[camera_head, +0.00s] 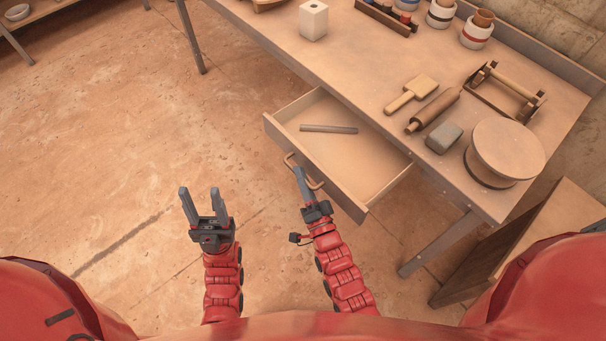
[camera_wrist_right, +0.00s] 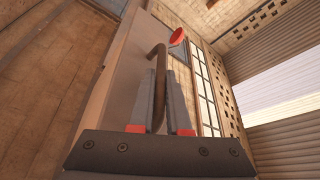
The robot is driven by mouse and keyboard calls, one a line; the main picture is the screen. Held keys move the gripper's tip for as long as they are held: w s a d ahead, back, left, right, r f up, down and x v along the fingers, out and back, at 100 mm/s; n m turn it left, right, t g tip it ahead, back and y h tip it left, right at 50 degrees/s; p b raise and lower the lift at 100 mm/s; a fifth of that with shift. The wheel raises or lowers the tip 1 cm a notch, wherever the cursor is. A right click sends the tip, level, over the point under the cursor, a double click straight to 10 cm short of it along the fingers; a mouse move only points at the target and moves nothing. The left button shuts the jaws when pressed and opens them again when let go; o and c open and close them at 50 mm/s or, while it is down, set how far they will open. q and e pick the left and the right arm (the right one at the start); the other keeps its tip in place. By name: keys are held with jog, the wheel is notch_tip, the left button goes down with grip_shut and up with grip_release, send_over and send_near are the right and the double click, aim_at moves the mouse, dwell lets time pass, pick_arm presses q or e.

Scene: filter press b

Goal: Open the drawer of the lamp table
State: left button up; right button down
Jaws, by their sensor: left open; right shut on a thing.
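The drawer (camera_head: 346,201) of the table is pulled well out in the head view. A short grey rod (camera_head: 329,129) lies inside it. My right gripper (camera_head: 300,174) is at the drawer's front, shut on the bar handle (camera_head: 290,160). In the right wrist view the dark curved handle (camera_wrist_right: 157,66) runs between the two fingers of the right gripper (camera_wrist_right: 165,95). My left gripper (camera_head: 199,192) is open and empty over the floor, left of the drawer and apart from it.
The table top (camera_head: 345,75) carries a white block (camera_head: 313,20), a brush (camera_head: 411,93), a rolling pin (camera_head: 433,110), a grey block (camera_head: 444,137), a round wooden drum (camera_head: 506,150) and several jars. A table leg (camera_head: 440,243) stands right of the drawer. The floor at left is clear.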

jog(key=c, duration=1.2)
grip_release()
jog(key=shift+o, duration=0.2)
jog(key=b+v, duration=0.1)
jog(key=v, duration=1.6)
jog(key=shift+s, duration=0.2)
